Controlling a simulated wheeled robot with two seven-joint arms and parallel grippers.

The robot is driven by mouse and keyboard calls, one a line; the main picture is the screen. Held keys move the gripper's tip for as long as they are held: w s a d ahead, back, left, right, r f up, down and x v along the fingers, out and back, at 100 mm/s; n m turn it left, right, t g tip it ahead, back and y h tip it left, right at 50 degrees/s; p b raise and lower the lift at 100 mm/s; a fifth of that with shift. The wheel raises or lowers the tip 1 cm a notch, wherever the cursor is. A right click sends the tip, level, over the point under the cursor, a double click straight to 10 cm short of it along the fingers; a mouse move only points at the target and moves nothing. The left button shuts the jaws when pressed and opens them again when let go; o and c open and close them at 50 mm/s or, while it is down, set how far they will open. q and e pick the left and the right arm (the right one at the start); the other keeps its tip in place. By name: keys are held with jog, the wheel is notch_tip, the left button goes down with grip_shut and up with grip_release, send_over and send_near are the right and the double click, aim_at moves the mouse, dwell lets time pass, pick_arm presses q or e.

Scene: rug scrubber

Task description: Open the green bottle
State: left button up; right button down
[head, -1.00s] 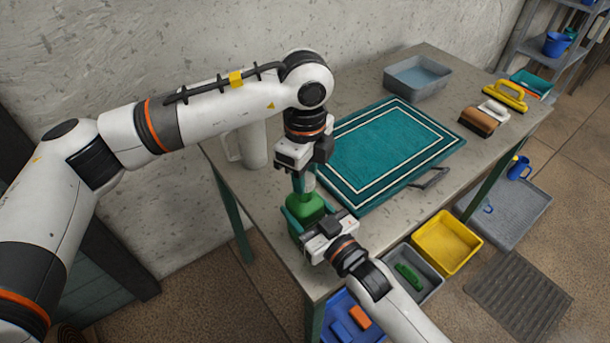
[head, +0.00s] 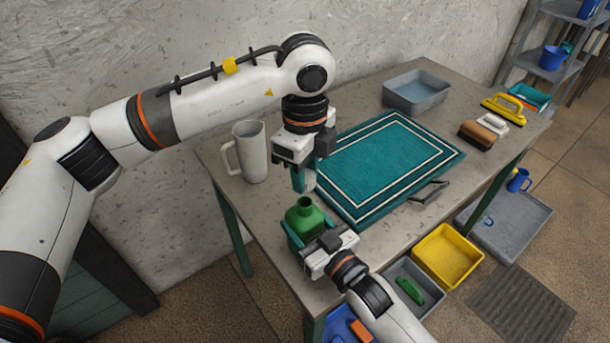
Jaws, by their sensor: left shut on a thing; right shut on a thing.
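The green bottle (head: 305,217) stands on the table's near left part, its neck open at the top with no cap on it. My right gripper (head: 306,236) is shut around the bottle's body from the near right side. My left gripper (head: 304,182) is above and apart from the bottle's neck, pointing down. It is shut on a small whitish cap (head: 310,181), partly hidden between its green fingers.
A teal rug (head: 385,165) with white border lines lies right of the grippers. A pale jug (head: 250,152) stands at the left. A grey basin (head: 417,92) with water, a yellow-handled brush (head: 503,108) and a brown brush (head: 478,135) are farther back. A yellow bin (head: 447,256) is below the table.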

jog(key=shift+c, duration=1.8)
grip_release()
